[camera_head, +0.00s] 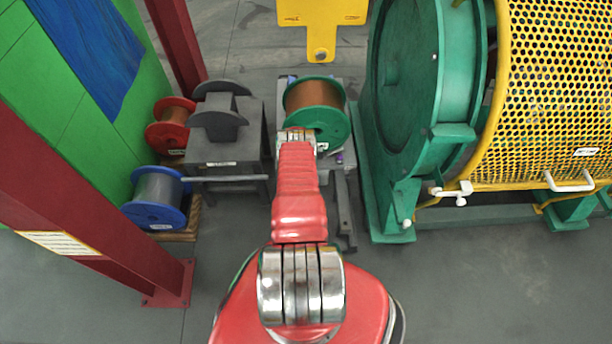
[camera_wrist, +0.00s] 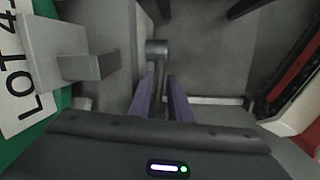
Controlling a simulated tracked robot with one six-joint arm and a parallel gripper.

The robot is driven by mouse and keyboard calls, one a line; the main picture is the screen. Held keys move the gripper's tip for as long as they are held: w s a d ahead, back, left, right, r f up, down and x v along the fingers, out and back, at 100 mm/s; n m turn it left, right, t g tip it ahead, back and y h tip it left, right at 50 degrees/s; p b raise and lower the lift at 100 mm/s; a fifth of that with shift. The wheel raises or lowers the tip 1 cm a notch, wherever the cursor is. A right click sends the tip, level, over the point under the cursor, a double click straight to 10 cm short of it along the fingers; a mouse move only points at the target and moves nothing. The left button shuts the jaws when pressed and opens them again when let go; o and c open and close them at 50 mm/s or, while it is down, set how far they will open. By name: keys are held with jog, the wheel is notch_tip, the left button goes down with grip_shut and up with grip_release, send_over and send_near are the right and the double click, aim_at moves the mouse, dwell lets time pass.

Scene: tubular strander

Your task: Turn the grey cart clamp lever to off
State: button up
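The grey cart (camera_head: 343,160) stands in the middle of the head view, under a copper-wire spool with green flanges (camera_head: 318,108). In the wrist view, a grey lever with a round head (camera_wrist: 157,47), which looks like the clamp lever, runs down between the two purple fingers of my gripper (camera_wrist: 161,88). The fingers lie on either side of its shaft, with little or no gap. I cannot tell whether they press on it. In the head view my red arm reaches to the cart and hides the lever and my fingers.
A grey block (camera_wrist: 85,66) and a white "LOT 4" label (camera_wrist: 25,85) are close on the left in the wrist view. The green machine (camera_head: 410,90) with a yellow mesh guard (camera_head: 550,90) stands right of the cart. A grey stand (camera_head: 225,145) is on the left.

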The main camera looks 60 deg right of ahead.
jog(key=shift+r, duration=0.1)
notch_tip(320, 180, up, 13)
jog(key=w+a, duration=0.1)
jog(key=a, duration=0.1)
jog(key=shift+a+r, duration=0.15)
dwell(0.9)
jog(key=shift+w, duration=0.1)
dwell(0.6)
